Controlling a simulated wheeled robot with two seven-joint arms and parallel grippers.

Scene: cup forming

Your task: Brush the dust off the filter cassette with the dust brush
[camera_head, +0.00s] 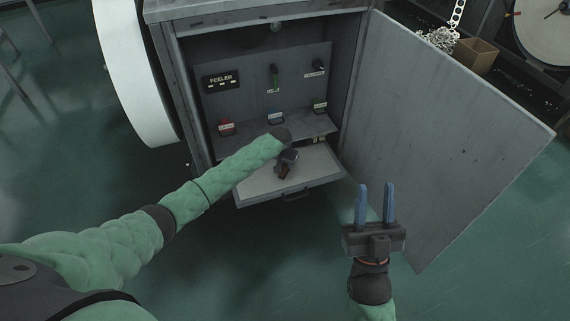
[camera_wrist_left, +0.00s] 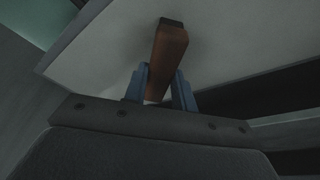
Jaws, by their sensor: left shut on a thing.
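My left gripper (camera_head: 287,164) reaches over the pulled-out drawer of the cabinet. In the left wrist view its blue fingers (camera_wrist_left: 160,82) are shut on a brown wooden piece with a dark end, which looks like the dust brush (camera_wrist_left: 168,50). The brush also shows as a small brown patch in the head view (camera_head: 284,173). Whether it touches the drawer floor I cannot tell. My right gripper (camera_head: 375,191) is open and empty, in front of the cabinet door.
The grey cabinet's drawer (camera_head: 255,187) has a pale, mostly bare floor. The open door (camera_head: 440,120) stands at the right. A cardboard box (camera_head: 475,56) lies beyond.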

